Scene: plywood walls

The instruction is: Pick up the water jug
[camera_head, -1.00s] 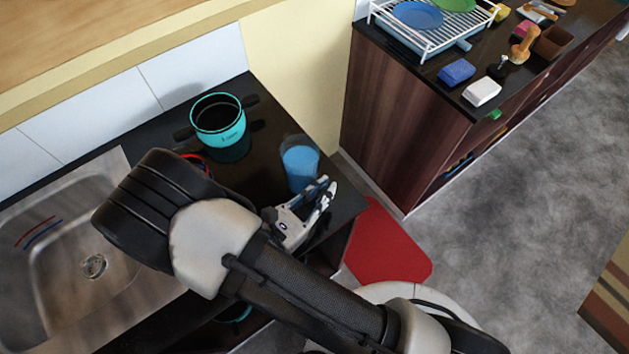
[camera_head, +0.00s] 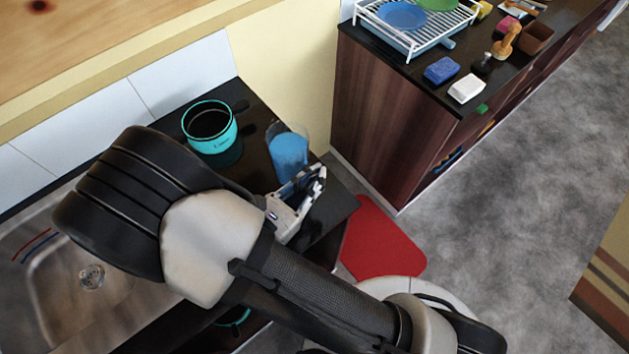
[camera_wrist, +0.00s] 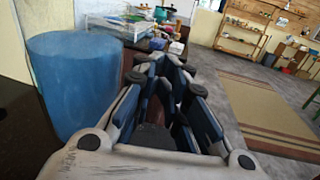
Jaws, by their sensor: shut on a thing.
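The water jug (camera_head: 288,152) is a clear tumbler-like vessel with blue contents, upright at the right end of the dark counter. In the wrist view the blue jug (camera_wrist: 75,85) fills the left side, right beside the fingers. My gripper (camera_head: 308,185) is at the jug's lower right side in the head view. In the wrist view my gripper (camera_wrist: 165,85) has its fingers close together, shut on the jug's side, likely its handle. The gripped part is hidden by the fingers. I cannot tell clearly whether the jug's base is clear of the counter.
A turquoise pot (camera_head: 210,128) stands on the counter left of the jug. A steel sink (camera_head: 60,270) is at the left. Another counter (camera_head: 390,120) at the right bears a dish rack (camera_head: 415,45) and sponges (camera_head: 440,70). A red mat (camera_head: 380,240) lies on the open grey floor.

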